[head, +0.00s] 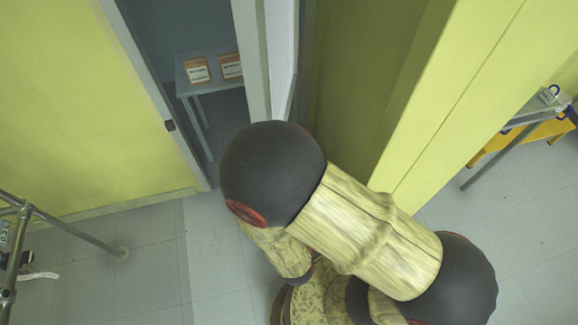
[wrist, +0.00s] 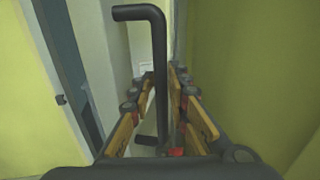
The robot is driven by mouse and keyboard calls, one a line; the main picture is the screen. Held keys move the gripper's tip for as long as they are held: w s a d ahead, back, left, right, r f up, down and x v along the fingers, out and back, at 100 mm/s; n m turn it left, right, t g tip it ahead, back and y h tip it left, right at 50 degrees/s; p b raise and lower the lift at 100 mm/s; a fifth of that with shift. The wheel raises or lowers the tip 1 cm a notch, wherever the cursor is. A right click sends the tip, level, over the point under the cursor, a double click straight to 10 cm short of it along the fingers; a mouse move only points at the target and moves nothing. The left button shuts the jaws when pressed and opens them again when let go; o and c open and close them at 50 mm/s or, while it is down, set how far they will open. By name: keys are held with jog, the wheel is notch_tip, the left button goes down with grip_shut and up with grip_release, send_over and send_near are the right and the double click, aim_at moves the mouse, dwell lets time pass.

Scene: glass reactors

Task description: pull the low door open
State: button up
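The door (head: 279,45) is a pale leaf with a grey edge, standing swung open and seen nearly edge-on in the head view. In the wrist view its pale face (wrist: 115,45) is left of the handle. The black bar handle (wrist: 160,65) has bent ends pointing left. My gripper (wrist: 163,72) has one yellow-and-black finger on each side of the bar. Whether the fingers press on it is unclear. In the head view my arm hides the gripper and handle.
The doorway has a grey frame (head: 150,85) with a small dark latch part. Beyond it stands a grey table (head: 207,84) with boxes. Yellow walls (head: 75,110) flank the opening. A metal rail frame (head: 75,233) stands at the left, and another table (head: 520,120) at the right.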

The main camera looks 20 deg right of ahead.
jog(key=shift+o, duration=1)
jog(key=shift+w, duration=0.1)
jog(key=v, duration=0.7)
jog(key=shift+s, duration=0.25)
